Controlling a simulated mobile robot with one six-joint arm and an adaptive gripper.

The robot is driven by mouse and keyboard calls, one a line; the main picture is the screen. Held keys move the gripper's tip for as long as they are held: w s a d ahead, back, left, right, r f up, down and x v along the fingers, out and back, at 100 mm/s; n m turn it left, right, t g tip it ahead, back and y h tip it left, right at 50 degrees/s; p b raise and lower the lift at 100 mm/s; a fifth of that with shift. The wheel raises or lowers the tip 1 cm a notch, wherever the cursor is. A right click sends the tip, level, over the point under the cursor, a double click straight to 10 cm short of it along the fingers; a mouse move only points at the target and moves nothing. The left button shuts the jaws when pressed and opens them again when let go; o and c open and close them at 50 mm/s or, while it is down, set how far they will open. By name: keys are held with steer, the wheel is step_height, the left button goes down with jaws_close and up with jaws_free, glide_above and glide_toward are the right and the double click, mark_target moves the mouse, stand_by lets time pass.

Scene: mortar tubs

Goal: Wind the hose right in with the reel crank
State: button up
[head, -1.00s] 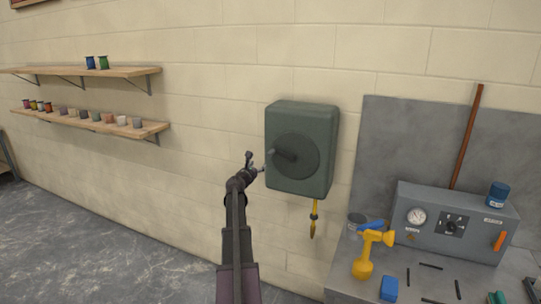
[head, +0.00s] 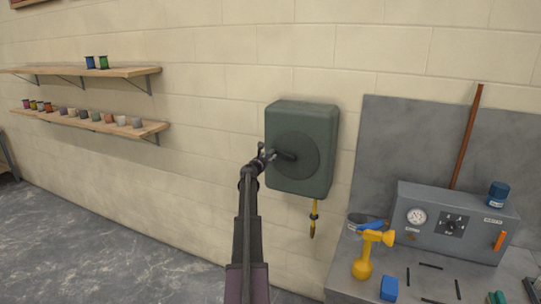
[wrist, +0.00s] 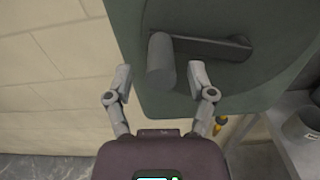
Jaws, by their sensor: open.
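The hose reel (head: 315,178) is a dark green box on the wall, with a round disc on its front. Its crank (head: 288,155) is a dark arm with a grip sticking out toward me. In the wrist view the crank's grip (wrist: 161,62) stands between and just ahead of the two fingertips, and its arm runs right to the hub. My gripper (head: 264,156) is open at the crank; in the wrist view its fingers (wrist: 160,85) are spread on either side of the grip, with gaps visible. A short yellow hose end (head: 313,218) hangs below the box.
A bench at the right holds a grey control box (head: 452,222) with a gauge, a yellow tool (head: 365,257) and a blue block (head: 389,288). Two wall shelves (head: 90,122) with spools and cups are at the left. The wall between is bare.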

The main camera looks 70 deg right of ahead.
steer(key=shift+s+d, duration=0.1)
steer(key=shift+d, duration=1.45)
jaws_close()
